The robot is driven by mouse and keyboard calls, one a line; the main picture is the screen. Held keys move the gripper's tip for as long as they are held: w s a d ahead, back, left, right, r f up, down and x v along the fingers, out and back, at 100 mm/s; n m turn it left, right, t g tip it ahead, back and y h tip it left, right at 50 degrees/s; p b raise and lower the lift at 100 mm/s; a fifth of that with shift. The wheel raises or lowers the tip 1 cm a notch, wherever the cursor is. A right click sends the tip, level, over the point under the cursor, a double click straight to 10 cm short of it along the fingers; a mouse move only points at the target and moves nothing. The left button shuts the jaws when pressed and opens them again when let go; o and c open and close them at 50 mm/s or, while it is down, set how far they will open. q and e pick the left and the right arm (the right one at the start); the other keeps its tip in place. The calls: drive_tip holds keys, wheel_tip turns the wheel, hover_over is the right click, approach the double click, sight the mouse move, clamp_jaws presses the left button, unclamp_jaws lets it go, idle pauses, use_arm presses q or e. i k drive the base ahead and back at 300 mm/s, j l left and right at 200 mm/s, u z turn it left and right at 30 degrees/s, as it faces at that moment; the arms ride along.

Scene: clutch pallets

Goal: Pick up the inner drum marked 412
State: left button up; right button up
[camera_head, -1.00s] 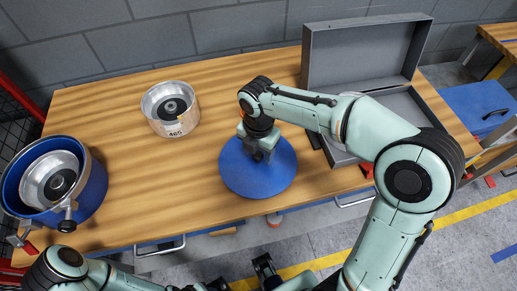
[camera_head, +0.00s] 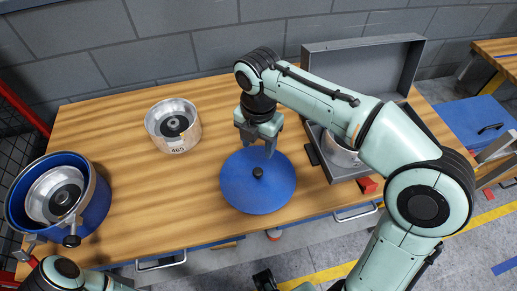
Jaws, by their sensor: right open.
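A silver inner drum (camera_head: 173,126) stands on the table at the back left; its label reads 465. A second silver drum (camera_head: 55,194) sits inside a blue round bowl (camera_head: 96,207) at the left end; I see no number on it. No 412 mark is legible. A blue round lid (camera_head: 240,192) with a black knob (camera_head: 258,172) lies flat on the table. My right gripper (camera_head: 257,150) is open and empty just above and behind the knob.
The grey case (camera_head: 365,62) stands open at the back right, lid upright. Its front is partly covered by my right arm. The wooden table (camera_head: 120,180) is clear between the blue bowl and the blue lid. A grey wall rises behind.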

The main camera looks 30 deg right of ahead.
sight(55, 194)
drive_tip(key=k, duration=1)
